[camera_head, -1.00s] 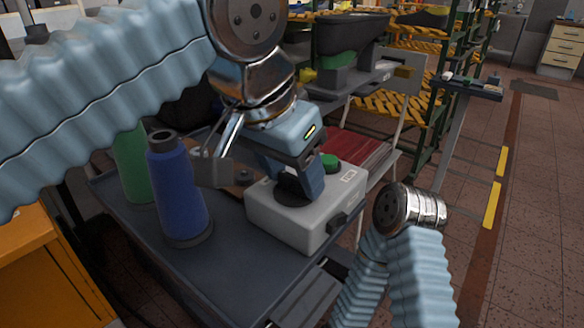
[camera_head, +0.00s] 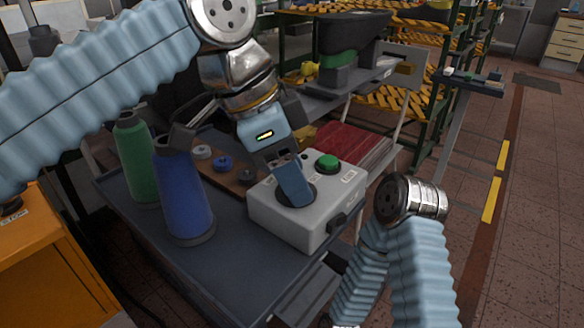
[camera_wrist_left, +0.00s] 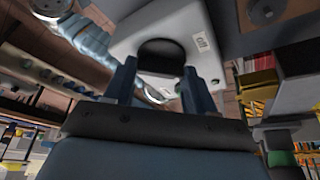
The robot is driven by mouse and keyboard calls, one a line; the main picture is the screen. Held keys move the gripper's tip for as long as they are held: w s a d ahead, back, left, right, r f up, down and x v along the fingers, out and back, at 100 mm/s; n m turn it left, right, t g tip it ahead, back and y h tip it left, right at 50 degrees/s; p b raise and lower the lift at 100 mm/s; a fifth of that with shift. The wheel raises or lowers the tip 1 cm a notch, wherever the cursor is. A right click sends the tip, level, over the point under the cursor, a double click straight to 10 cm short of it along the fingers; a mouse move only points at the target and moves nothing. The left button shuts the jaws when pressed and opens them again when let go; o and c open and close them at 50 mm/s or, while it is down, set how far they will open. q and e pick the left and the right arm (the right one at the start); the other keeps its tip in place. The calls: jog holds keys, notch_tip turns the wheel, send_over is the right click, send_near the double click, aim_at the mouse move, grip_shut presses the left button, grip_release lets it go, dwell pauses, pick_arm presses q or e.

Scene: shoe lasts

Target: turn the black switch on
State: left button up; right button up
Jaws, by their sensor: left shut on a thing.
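The black switch (camera_wrist_left: 160,54) is a round dark knob on top of a light grey control box (camera_head: 285,224). My left gripper (camera_head: 297,196) reaches down onto it from above and hides most of it in the head view. In the left wrist view the two fingers (camera_wrist_left: 158,88) stand on either side of the knob, shut on it. Its pointer or mark cannot be made out. A green button (camera_head: 327,161) is on the same box, behind the gripper. My right arm is in the head view at the lower right, but its gripper does not show.
The box stands on a dark grey cart top (camera_head: 232,262). A blue spool (camera_head: 183,195) and a green spool (camera_head: 136,160) stand to its left. A board with small discs (camera_head: 222,163) lies behind them. An orange cabinet (camera_head: 50,262) is at the lower left.

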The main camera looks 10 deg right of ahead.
pick_arm(q)
jog(key=m+g, duration=0.1)
jog(key=m, duration=0.1)
jog(key=m+g, duration=0.1)
jog(key=m, duration=0.2)
jog(key=shift+w+m, duration=0.2)
jog(key=shift+m, duration=0.1)
jog(key=shift+d+m+g+y, duration=0.1)
jog(key=shift+m+g+y, duration=0.25)
jog(key=shift+m, duration=0.65)
jog(key=shift+m+g+y, duration=0.25)
jog(key=shift+m+y, duration=0.2)
jog(key=shift+m, duration=0.55)
jog(key=o, duration=1)
jog(key=shift+o, duration=0.2)
